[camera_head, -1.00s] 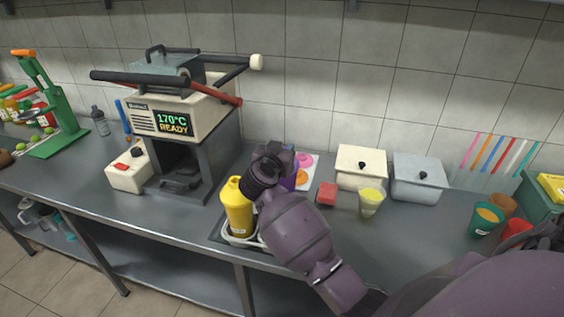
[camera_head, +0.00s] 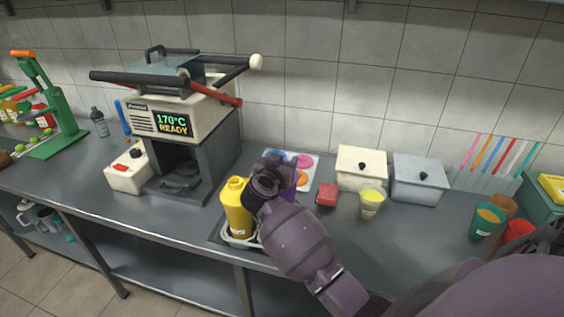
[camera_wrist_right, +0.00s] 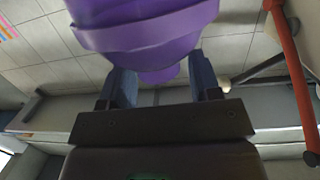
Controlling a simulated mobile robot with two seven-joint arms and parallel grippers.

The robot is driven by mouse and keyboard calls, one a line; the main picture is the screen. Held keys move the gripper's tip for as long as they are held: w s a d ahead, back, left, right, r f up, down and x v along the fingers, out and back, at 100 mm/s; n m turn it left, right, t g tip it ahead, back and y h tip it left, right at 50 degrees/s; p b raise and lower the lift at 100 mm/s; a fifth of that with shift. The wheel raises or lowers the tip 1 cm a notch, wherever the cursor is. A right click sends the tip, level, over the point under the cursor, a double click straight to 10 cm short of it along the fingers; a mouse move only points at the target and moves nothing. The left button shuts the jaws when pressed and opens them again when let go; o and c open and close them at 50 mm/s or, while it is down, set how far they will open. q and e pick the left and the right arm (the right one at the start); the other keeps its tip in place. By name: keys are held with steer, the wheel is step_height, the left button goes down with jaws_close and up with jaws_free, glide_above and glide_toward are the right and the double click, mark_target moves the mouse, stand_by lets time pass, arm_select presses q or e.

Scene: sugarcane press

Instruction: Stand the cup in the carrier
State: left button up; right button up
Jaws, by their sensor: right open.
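A purple cup (camera_wrist_right: 145,30) fills the top middle of the right wrist view. In the head view only a sliver of purple (camera_head: 302,178) shows beside my right gripper (camera_head: 268,178). My right gripper is open, with its two dark fingers on either side of the cup's narrower part in the wrist view; contact is unclear. The white carrier (camera_head: 240,243) stands near the counter's front edge with a yellow bottle (camera_head: 237,208) in it. My right arm covers the carrier's right side, so I cannot tell whether the cup's base is inside it. My left gripper is out of view.
The press (camera_head: 180,120) stands left of the carrier. A red block (camera_head: 327,194), a cup of yellow liquid (camera_head: 371,203) and two lidded boxes (camera_head: 362,167) stand to the right.

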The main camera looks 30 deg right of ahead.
steer(key=shift+r, duration=0.1)
steer(key=s+a+f+n+t+y, duration=0.1)
steer(key=s+a+n+t+y, duration=0.65)
steer(key=s+a+t, duration=0.5)
steer(key=s+d+f+n+g+y, duration=0.1)
steer(key=s+f+n+g+y, duration=0.1)
steer(key=s+f+g, duration=0.3)
steer(key=s+d+f+n+g+y, duration=0.1)
steer(key=s+f+g, duration=0.4)
steer(key=s+f, duration=0.6)
step_height(320, 180, down, 4)
steer(key=shift+s+d+r+n+g+y, duration=0.25)
steer(key=shift+s+d+n+g+y, duration=0.15)
steer(key=shift+y, duration=0.65)
steer(key=shift+w+a, duration=0.1)
